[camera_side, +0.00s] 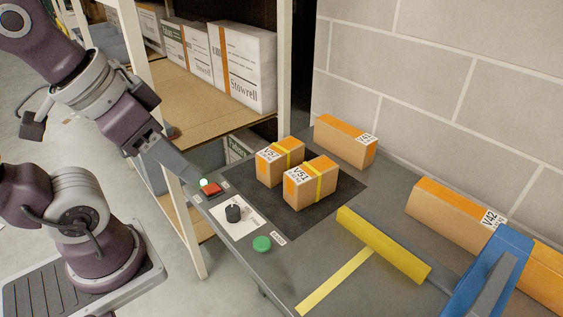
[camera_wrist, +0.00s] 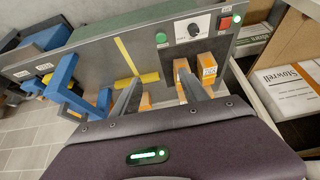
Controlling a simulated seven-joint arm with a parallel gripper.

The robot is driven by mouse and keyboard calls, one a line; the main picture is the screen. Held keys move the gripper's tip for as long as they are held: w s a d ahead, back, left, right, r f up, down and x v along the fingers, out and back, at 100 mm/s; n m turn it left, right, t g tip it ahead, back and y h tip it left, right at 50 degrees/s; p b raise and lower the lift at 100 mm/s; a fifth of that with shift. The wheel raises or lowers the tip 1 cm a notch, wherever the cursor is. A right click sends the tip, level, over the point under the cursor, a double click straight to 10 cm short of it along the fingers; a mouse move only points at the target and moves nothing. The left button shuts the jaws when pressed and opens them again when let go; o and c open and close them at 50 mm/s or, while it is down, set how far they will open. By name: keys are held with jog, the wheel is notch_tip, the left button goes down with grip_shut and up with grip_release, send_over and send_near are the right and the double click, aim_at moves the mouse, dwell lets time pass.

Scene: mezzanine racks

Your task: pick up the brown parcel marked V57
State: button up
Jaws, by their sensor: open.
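The brown parcel marked V57 (camera_side: 283,163) stands on a dark mat (camera_side: 239,178), with a yellow strap and an orange top strip. A similar parcel marked V51 (camera_side: 312,187) stands close beside it, nearer the side camera. My gripper (camera_side: 185,160) is left of both parcels, apart from them and empty. In the wrist view my gripper (camera_wrist: 158,77) has its two fingers spread. A labelled parcel (camera_wrist: 207,68) shows just right of the right finger there; its mark is too small to read surely. The fingers hide part of the mat there.
Parcels marked V41 (camera_side: 345,141) and V42 (camera_side: 450,209) stand along the wall. A red button (camera_side: 211,189), black knob (camera_side: 233,213) and green button (camera_side: 262,243) line the near edge. A yellow bar (camera_side: 384,245) and blue frame (camera_side: 490,270) stand right. A rack post (camera_side: 284,60) rises behind.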

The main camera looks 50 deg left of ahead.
jog(key=o, duration=0.6)
jog(key=shift+o, duration=0.2)
jog(key=t+y, duration=0.2)
jog(key=t, duration=0.3)
send_over(281, 151)
jog(key=s, duration=0.5)
notch_tip(281, 151, down, 15)
jog(key=f+t, duration=0.1)
jog(key=f, duration=0.2)
jog(key=a+f+t, duration=0.1)
jog(key=f, duration=0.1)
jog(key=f+h, duration=0.1)
jog(key=f, duration=0.2)
jog(key=shift+s+a+f+n+t, duration=0.15)
jog(key=shift+a+f+n+t, duration=0.1)
jog(key=shift+f+n+t, duration=0.15)
jog(key=x, duration=0.7)
jog(key=shift+d+f, duration=0.3)
jog(key=shift+d, duration=0.05)
